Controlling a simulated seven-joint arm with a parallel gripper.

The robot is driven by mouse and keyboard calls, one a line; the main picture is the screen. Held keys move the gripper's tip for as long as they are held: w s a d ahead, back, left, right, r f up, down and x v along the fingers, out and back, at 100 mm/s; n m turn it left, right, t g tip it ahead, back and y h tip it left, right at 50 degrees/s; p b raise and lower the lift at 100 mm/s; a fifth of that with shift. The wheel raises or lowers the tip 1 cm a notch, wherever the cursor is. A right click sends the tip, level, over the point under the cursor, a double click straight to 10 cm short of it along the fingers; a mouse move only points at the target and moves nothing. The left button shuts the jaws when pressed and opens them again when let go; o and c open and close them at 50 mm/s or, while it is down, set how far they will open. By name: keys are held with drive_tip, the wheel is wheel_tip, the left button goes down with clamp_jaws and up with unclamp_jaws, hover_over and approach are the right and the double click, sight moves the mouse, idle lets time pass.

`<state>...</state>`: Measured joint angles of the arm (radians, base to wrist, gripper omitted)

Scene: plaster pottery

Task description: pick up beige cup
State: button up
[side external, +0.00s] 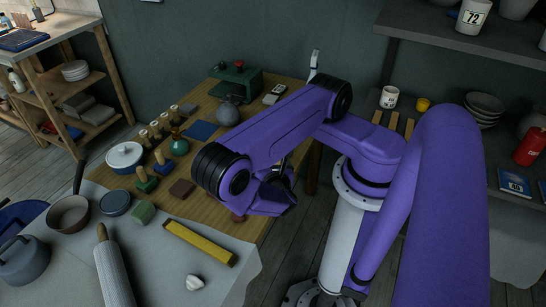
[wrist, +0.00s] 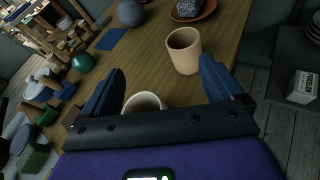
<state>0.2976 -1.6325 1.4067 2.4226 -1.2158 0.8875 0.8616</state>
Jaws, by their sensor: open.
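A beige cup (wrist: 184,52) stands upright on the wooden table in the wrist view, beyond my fingertips and a little right of the middle. A second, paler cup (wrist: 143,101) sits closer, between my fingers, with its lower part hidden by the gripper body; its exact colour is hard to tell. My gripper (wrist: 161,66) is open, with its two dark blue fingers spread and nothing held between them. In the side view my gripper (side external: 284,184) is over the right part of the table, and I cannot make out either cup there behind my arm.
A terracotta saucer (wrist: 208,8) with a dark patterned object is beyond the beige cup. A grey round vase (wrist: 131,12) and a green bottle (wrist: 82,62) stand to the left. A yellow bar (side external: 200,243) lies at the table's front. The table's right edge is near the cup.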

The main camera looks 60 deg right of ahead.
drive_tip(key=d+f+n, duration=0.1)
drive_tip(key=d, duration=0.1)
drive_tip(key=d+f+n+t, duration=0.1)
drive_tip(key=d+n, duration=0.1)
drive_tip(key=d+f+n, duration=0.1)
drive_tip(key=d+n, duration=0.1)
drive_tip(key=shift+s+d+f+t+y, duration=0.1)
drive_tip(key=shift+d+f+t+y, duration=0.2)
drive_tip(key=shift+t+y, duration=0.1)
drive_tip(key=f, duration=0.1)
drive_tip(key=f+m, duration=0.1)
drive_tip(key=f+g, duration=0.1)
drive_tip(key=shift+s+a+f+m+y, duration=0.1)
drive_tip(key=shift+s+a+m+y, duration=0.1)
drive_tip(key=shift+s+m+y, duration=0.15)
drive_tip(key=shift+d+f, duration=0.15)
drive_tip(key=shift+f, duration=0.1)
drive_tip(key=shift+x, duration=3.6)
drive_tip(key=shift+c, duration=0.2)
drive_tip(key=c, duration=1.1)
